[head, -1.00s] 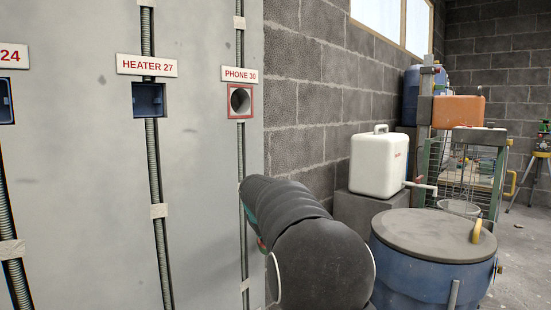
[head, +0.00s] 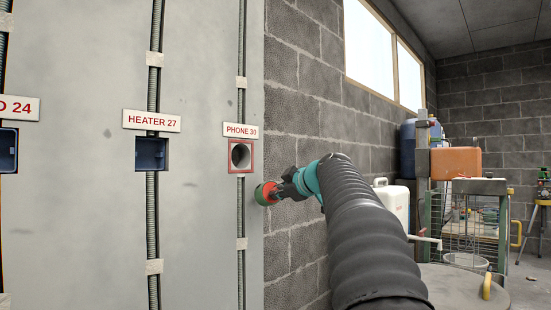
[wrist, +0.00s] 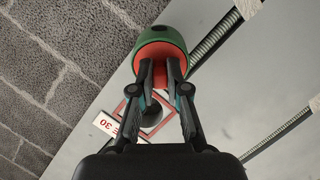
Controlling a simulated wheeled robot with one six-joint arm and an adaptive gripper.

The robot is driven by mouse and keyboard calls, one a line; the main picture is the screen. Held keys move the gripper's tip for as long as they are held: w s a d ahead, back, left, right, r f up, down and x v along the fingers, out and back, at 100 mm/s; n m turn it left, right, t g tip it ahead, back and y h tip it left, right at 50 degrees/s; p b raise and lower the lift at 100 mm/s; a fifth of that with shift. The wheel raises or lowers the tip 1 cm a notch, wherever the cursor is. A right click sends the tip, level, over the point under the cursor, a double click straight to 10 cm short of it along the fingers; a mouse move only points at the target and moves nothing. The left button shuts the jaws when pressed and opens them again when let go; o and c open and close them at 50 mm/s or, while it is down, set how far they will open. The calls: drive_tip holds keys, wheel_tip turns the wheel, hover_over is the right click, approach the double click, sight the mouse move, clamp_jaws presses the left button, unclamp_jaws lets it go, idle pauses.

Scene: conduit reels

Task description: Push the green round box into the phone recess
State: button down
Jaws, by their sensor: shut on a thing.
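The green round box (head: 260,194) has an orange-red end on the gripper's side. My gripper (head: 278,190) is shut on that end, at the right edge of the grey panel in the head view. In the wrist view the green round box (wrist: 166,36) sits beyond the fingertips of my gripper (wrist: 161,70). The phone recess (head: 240,156) is a round dark hole in a red-framed square plate under the PHONE 30 sign. The box is apart from it, below and to its right in the head view. The fingers partly cover the phone recess (wrist: 150,114) in the wrist view.
The HEATER 27 recess (head: 151,154) is a blue square box left of the phone recess. Grey conduit (head: 241,214) runs vertically above and below the phone recess. A block wall (head: 300,130) lies right of the panel. A white canister (head: 391,206) stands behind my arm.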

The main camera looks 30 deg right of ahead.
drive_tip(key=a+r+n+t+y+p, duration=0.2)
drive_tip(key=a+r+n+y, duration=0.1)
drive_tip(key=r, duration=0.6)
drive_tip(key=shift+w+a+r+y+p, duration=0.25)
drive_tip(key=shift+a+r+y+p, duration=0.1)
drive_tip(key=shift+a+y, duration=0.45)
drive_tip(key=shift+d+f+b, duration=0.2)
drive_tip(key=shift+b, duration=0.25)
drive_tip(key=shift+p+x, duration=0.55)
drive_tip(key=shift+x, duration=2.25)
idle(2.9)
